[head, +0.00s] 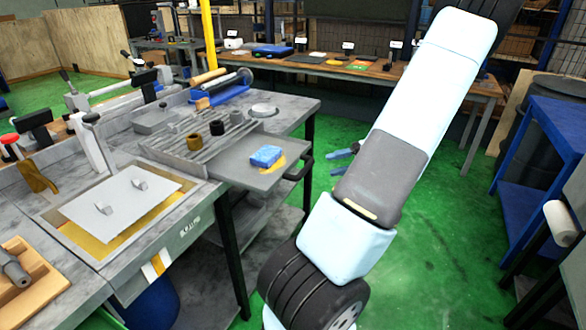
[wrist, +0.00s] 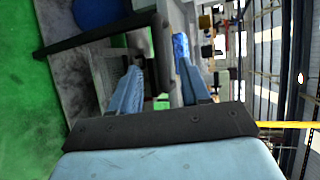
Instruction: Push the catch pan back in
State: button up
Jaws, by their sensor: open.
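The catch pan (head: 238,168) is a flat grey tray sticking out of the right end of the grinder bench. A blue sponge (head: 266,156) and a yellow cloth (head: 274,168) lie on it. Its dark handle (head: 303,168) is on the outer edge. My gripper (head: 343,153) is open and empty, just right of the handle, with its blue fingers pointing toward the pan. In the wrist view, turned on its side, the handle (wrist: 161,42) appears ahead between the spread fingers (wrist: 160,82). The blue sponge (wrist: 181,50) shows beside it. I see no contact with the handle.
Small fixtures (head: 217,128) stand on the bench behind the pan. A dark bench leg (head: 236,262) stands below. A blue cart (head: 550,140) is at the right, and a wooden workbench (head: 340,70) at the back. Green floor around my arm is clear.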

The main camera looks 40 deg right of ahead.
jog(key=w+a+f+t, duration=0.1)
jog(key=w+a+f, duration=0.2)
jog(key=w+a, duration=0.4)
jog(key=shift+w+a+f+m+t, duration=0.2)
jog(key=shift+w+m+t, duration=0.15)
jog(key=shift+w, duration=0.5)
jog(key=shift+s, duration=0.1)
grip_shut()
jog(key=shift+f, duration=0.1)
dwell(0.3)
